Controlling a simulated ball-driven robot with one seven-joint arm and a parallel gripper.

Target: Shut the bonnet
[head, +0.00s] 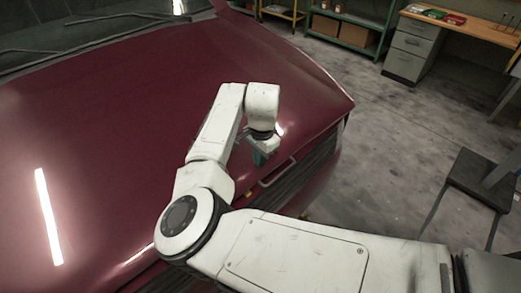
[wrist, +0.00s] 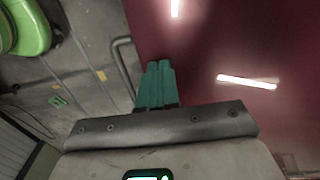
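The dark red bonnet (head: 110,110) fills the left and middle of the head view. It lies low over the car's front, but I cannot tell whether a gap is left at its front edge. It also fills the upper right of the wrist view (wrist: 225,45). A bar handle (head: 278,173) sits at its front edge and shows as a bent bar in the wrist view (wrist: 124,62). My gripper (head: 261,158) is over the bonnet near the front edge, beside the handle. Its teal fingers (wrist: 158,70) are together with nothing seen between them. Contact with the bonnet cannot be told.
The windscreen and wipers (head: 90,30) are at the upper left. Bare concrete floor (head: 375,140) lies right of the car. A wooden-topped workbench (head: 470,27) and a green shelf (head: 350,35) stand at the back. A dark metal stand (head: 485,180) is at the right.

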